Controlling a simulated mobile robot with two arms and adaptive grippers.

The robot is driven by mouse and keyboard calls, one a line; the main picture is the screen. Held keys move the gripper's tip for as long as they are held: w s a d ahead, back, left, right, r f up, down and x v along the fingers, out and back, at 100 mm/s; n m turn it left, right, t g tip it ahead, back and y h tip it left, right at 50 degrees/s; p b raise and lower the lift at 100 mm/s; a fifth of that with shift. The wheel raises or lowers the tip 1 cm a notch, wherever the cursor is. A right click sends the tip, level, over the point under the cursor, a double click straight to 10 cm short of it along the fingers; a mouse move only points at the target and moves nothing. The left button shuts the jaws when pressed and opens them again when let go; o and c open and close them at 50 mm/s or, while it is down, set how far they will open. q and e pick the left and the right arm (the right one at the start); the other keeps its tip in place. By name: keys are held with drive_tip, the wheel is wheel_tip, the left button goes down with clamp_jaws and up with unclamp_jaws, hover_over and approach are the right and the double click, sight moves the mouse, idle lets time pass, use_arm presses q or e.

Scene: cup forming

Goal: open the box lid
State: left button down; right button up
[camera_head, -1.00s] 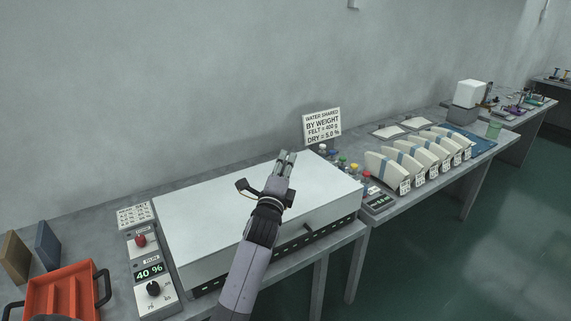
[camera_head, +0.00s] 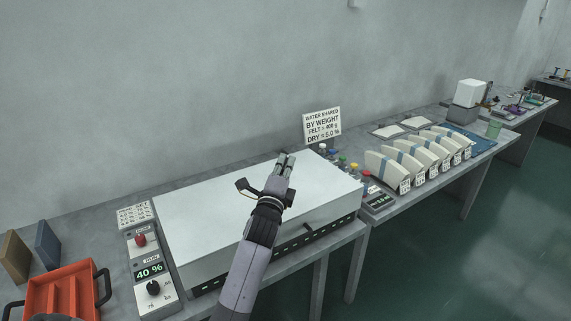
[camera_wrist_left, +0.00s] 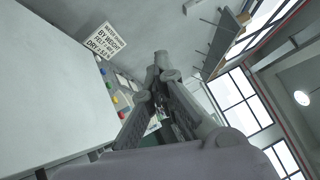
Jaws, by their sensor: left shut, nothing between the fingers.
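The box is a wide, flat metal case with a pale lid (camera_head: 195,215) that lies flat and closed on the bench in the head view. A small dark handle (camera_head: 309,227) sticks out of its front side. My left gripper (camera_head: 287,158) is shut and empty, above the lid towards its back right in this view. Its arm crosses in front of the lid and hides part of it. In the left wrist view the shut fingers (camera_wrist_left: 161,62) point up, with the pale lid (camera_wrist_left: 45,85) to their left. My right gripper is not in view.
A control panel (camera_head: 140,255) with a red knob and a 40 % display stands left of the box. An orange tray (camera_head: 40,290) is at the lower left. Coloured knobs (camera_head: 343,160) and several cream pieces (camera_head: 385,165) stand to the right. A wall rises behind the bench.

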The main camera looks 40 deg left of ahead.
use_arm(q)
drive_tip(key=c, duration=2.3)
unclamp_jaws()
drive_tip(key=o, duration=0.4)
drive_tip(key=v, duration=1.2)
drive_tip(key=shift+o, duration=0.3)
